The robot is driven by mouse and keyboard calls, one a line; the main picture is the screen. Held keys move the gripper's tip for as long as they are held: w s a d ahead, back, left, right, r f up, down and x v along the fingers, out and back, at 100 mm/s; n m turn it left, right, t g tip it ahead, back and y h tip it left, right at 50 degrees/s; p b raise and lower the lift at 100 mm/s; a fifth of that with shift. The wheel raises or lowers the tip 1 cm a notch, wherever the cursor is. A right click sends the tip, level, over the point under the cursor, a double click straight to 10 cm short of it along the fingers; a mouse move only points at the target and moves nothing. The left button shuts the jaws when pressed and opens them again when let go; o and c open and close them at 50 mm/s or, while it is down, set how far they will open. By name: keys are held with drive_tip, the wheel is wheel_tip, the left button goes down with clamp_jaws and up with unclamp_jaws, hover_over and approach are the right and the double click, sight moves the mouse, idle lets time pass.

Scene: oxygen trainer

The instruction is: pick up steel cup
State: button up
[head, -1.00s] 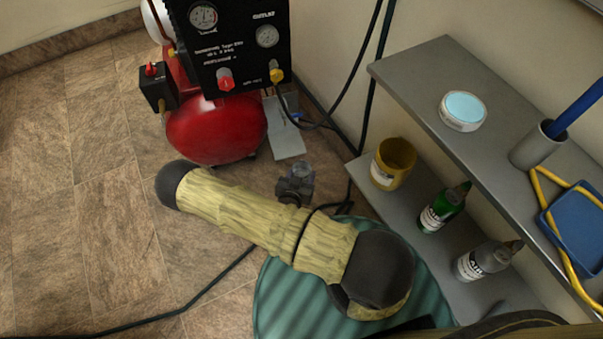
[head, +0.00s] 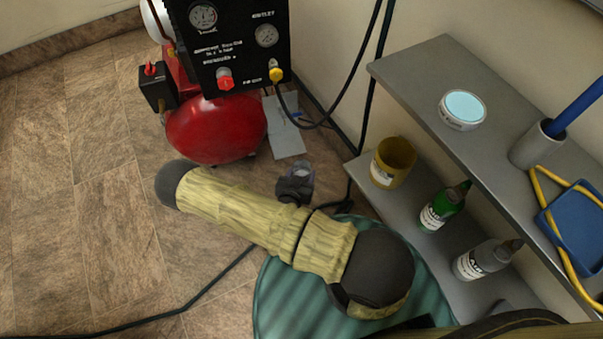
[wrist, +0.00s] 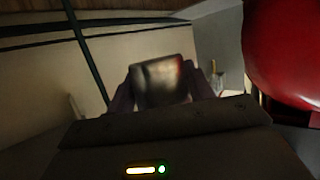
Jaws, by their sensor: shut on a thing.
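The steel cup (wrist: 160,78) shows in the wrist view as a shiny grey metal body with a reddish reflection on its right side. My gripper (wrist: 162,92) is shut on it, one dark finger on each side. In the head view my gripper (head: 294,189) is small and dark beyond my forearm, with the cup (head: 303,170) as a greyish round shape at its far end. The cup's lower part is hidden by the gripper. I cannot tell how high it is above the floor.
A red compressor tank (head: 215,130) with a black gauge panel (head: 235,45) stands just beyond the gripper. A grey shelf unit (head: 425,70) on the right holds a yellow cup (head: 392,163) and bottles. A dark hose (head: 225,272) crosses the floor; the tiled floor at left is clear.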

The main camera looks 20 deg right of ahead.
idle(0.7)
drive_tip(key=w+r+n+t+y+p, duration=0.1)
drive_tip(key=w+r+n+y+p, duration=0.1)
drive_tip(key=r+p, duration=2.6)
drive_tip(key=w+r+n+t+y+p, duration=0.1)
drive_tip(key=r+n+y+p, duration=0.3)
drive_tip(key=r+p, duration=2.5)
wheel_tip(320, 180, up, 7)
drive_tip(key=shift+w+f+n+y, duration=0.1)
drive_tip(key=shift+w+n+y, duration=0.3)
drive_tip(key=shift+w+y, duration=0.4)
drive_tip(key=shift+s+d, duration=0.1)
